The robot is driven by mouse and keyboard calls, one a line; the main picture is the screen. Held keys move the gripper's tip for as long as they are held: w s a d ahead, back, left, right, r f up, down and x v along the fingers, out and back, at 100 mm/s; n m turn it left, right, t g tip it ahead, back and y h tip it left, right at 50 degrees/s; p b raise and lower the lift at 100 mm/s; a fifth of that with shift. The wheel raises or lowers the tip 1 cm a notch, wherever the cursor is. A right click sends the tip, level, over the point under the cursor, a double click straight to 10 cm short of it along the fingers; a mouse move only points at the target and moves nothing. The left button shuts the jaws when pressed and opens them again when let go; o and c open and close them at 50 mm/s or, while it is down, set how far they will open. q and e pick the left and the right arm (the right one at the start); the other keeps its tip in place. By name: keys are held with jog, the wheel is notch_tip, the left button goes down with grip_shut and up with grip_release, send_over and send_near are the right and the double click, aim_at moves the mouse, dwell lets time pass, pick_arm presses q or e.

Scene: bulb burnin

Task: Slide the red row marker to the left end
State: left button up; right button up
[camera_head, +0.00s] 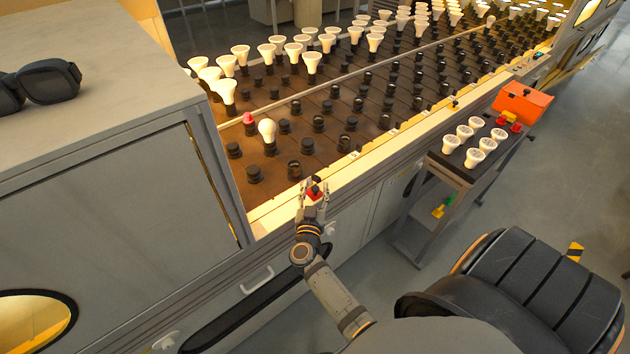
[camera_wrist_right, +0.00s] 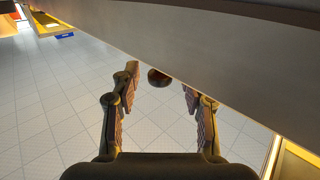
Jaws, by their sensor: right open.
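The red row marker (camera_head: 316,194) sits on the pale front rail of the burn-in rack, near its left end, with a dark knob on it. My right gripper (camera_head: 313,189) is at the marker, its two fingers apart on either side of it. In the right wrist view the dark round knob (camera_wrist_right: 159,77) shows between the open fingertips of my right gripper (camera_wrist_right: 161,82), and no finger visibly touches it. The marker's red body cannot be made out in that view. My left gripper is out of view.
The front rail (camera_head: 370,170) runs off to the upper right. Behind it the rack holds rows of black sockets, several white bulbs and one lit bulb (camera_head: 267,130). A grey cabinet (camera_head: 100,150) closes the left side. A side stand (camera_head: 460,172) with bulbs stands right.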

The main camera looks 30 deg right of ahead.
jog(key=shift+w+d+r, duration=0.15)
jog(key=shift+w+d, duration=0.2)
jog(key=shift+w, duration=0.05)
grip_shut()
